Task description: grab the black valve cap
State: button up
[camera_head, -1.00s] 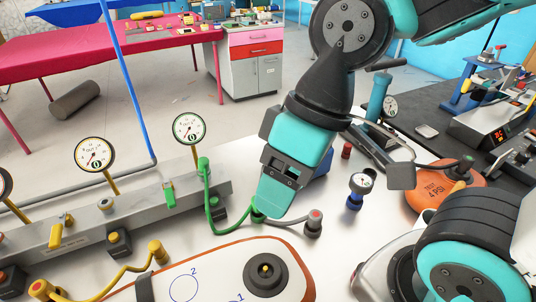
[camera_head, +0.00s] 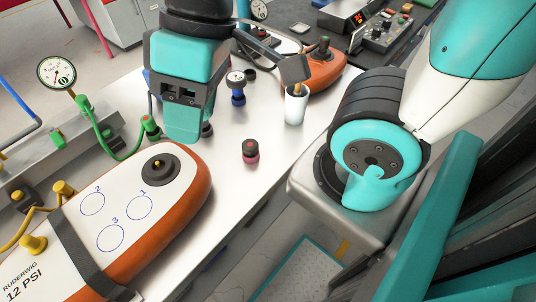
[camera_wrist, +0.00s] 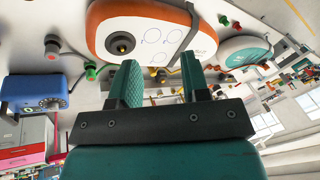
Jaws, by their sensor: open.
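A small black-topped cap with a red-pink lower part (camera_head: 250,150) stands on the pale bench, right of my gripper. A smaller, all-dark round piece (camera_head: 249,74) lies farther back; I cannot tell which is the black valve cap. My gripper (camera_head: 183,132) points down behind the orange-rimmed white board (camera_head: 197,199), left of the black-topped cap and apart from it. In the wrist view my gripper (camera_wrist: 158,77) has its two teal fingers apart, with nothing between them. The board's black round valve with a yellow pin (camera_head: 158,163) also shows in the wrist view (camera_wrist: 120,43).
A blue-based gauge (camera_head: 237,90) and a white cup (camera_head: 296,105) stand beyond the black-topped cap. A green hose (camera_head: 108,148) and a dial gauge (camera_head: 57,73) are at left. A second orange board (camera_head: 324,68) lies at the back. Bare bench surrounds the black-topped cap.

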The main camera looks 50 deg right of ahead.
aim_at(250, 146)
jog(key=z, duration=0.3)
jog(key=i, duration=0.3)
jog(key=z, duration=2.3)
jog(key=k, duration=0.7)
jog(key=u, duration=0.9)
